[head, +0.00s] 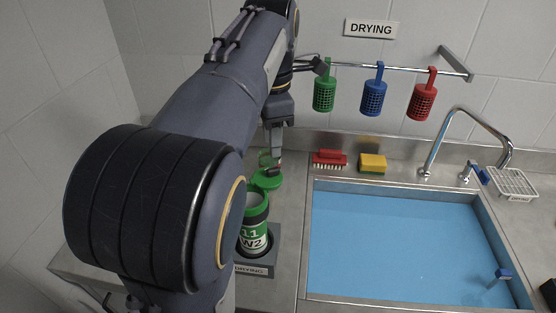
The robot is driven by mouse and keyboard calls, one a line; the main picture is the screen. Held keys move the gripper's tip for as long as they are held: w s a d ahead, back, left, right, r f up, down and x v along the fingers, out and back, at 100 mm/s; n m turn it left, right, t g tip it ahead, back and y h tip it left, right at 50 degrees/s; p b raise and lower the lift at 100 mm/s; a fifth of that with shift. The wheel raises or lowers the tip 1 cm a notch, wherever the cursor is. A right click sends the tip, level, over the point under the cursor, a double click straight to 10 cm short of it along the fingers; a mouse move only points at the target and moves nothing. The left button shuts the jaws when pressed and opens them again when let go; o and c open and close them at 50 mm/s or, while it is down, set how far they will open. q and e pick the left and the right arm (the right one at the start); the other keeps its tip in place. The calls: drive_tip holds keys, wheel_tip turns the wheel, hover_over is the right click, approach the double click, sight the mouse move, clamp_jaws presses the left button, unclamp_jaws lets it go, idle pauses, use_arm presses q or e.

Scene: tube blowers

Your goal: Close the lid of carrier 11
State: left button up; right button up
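Carrier 11 (253,236) is a green and white cylinder marked "11" and "W2". It stands upright in a grey holder (287,243) on the counter, left of the sink, and my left arm hides its left part. Its green lid (267,179) is open, raised beyond the far side of the carrier's mouth. My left gripper (272,168) points down at the lid, its fingertips touching or very near it. Whether the fingers are apart or closed is too small to tell. My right gripper does not show.
A sink (400,240) with a blue bottom fills the right side. A red brush (329,158) and a yellow sponge (373,163) lie behind it. Green, blue (374,97) and red baskets hang from a wall rail. A tap (470,140) and a white rack (512,184) stand at the right.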

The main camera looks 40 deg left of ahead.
sight(273, 168)
use_arm(q)
drive_tip(key=shift+w+a+r+n, duration=0.1)
drive_tip(key=shift+w+a+n, duration=0.1)
drive_tip(key=shift+a+n, duration=0.1)
drive_tip(key=shift+w+d, duration=0.1)
wheel_tip(273, 168, down, 8)
drive_tip(key=shift+r, duration=0.15)
clamp_jaws()
